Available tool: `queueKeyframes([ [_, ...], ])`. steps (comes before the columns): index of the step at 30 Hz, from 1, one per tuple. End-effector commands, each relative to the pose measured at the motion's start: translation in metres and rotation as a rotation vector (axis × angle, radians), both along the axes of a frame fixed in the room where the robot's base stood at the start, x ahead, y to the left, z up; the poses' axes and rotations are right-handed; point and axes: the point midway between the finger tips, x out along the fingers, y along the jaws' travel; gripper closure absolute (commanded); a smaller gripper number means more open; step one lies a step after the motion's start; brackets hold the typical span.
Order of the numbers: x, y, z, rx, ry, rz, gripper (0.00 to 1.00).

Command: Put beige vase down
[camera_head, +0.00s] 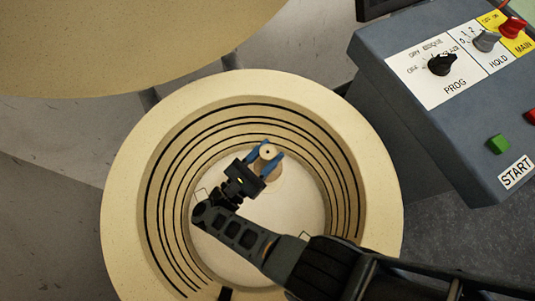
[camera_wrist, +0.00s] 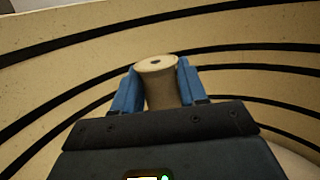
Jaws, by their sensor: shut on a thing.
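The beige vase (camera_head: 269,151) is inside the round kiln, near the middle and towards the back of the floor. My gripper (camera_head: 265,160) reaches down into the kiln, and its blue fingers are shut on the vase's upper part. In the wrist view the vase (camera_wrist: 159,85) stands upright between the two blue fingers (camera_wrist: 158,84), with a small dark hole in its top. The lower part is hidden behind the gripper body there. I cannot tell whether its base touches the kiln floor (camera_head: 292,210).
The kiln's thick beige rim (camera_head: 128,190) and dark-grooved inner wall surround my arm. The open lid (camera_head: 120,40) is at upper left. A grey control box (camera_head: 400,60) with knobs and a green button (camera_head: 499,144) stands at right. The kiln floor is clear around the vase.

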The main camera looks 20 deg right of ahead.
Motion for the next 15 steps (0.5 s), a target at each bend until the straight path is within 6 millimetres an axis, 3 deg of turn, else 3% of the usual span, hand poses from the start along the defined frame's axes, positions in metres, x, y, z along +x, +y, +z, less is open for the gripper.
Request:
queueKeyframes([
  [6,0.001,0.001,-0.028,0.0,0.0,-0.001,1.0],
  [15,0.0,0.0,-0.03,0.0,-0.002,0.0,1.0],
])
